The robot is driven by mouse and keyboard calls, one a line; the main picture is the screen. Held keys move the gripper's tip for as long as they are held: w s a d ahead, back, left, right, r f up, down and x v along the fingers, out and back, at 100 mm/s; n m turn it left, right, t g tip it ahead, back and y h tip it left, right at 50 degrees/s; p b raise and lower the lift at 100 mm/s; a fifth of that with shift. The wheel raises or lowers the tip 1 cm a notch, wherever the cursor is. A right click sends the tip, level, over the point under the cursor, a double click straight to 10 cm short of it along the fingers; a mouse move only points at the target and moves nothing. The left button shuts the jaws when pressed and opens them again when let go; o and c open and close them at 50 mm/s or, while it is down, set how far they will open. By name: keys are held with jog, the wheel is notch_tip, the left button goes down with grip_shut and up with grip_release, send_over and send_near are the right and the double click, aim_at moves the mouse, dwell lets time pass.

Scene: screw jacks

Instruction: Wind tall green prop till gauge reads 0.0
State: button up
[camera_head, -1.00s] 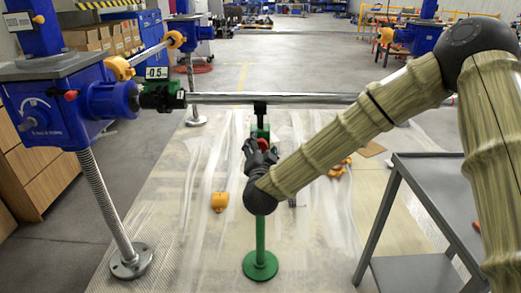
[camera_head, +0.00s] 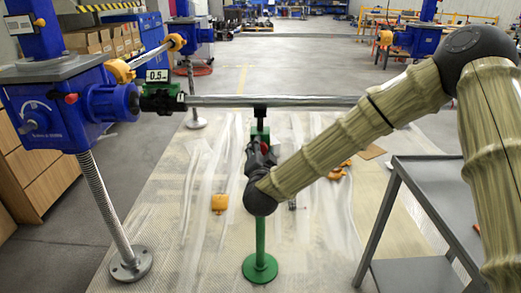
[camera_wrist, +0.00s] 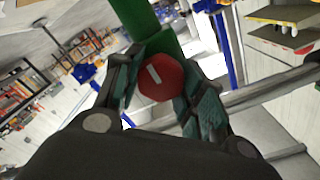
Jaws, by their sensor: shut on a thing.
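The tall green prop (camera_head: 260,240) stands upright on a round green base, its top under the horizontal silver shaft (camera_head: 300,101). My gripper (camera_wrist: 163,88) is shut on the prop's red knob (camera_wrist: 160,80), with one finger on either side of it. A white mark shows on the knob's face, tilted. In the head view my gripper (camera_head: 260,155) is at the upper part of the prop, and only a little of the red knob (camera_head: 265,148) shows. The gauge (camera_head: 157,75) is a small white plate at the shaft's left end and reads 0.5.
A blue screw jack (camera_head: 60,110) with a threaded spindle stands at the left. A grey cart (camera_head: 440,190) stands at the right, near my arm. Several orange pieces (camera_head: 219,203) lie on the plastic-covered floor. More blue jacks stand farther back.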

dwell(0.3)
jog(key=o, duration=1)
jog(key=shift+s, duration=0.1)
jog(key=s, duration=1.1)
jog(key=shift+s, duration=0.4)
dwell(0.7)
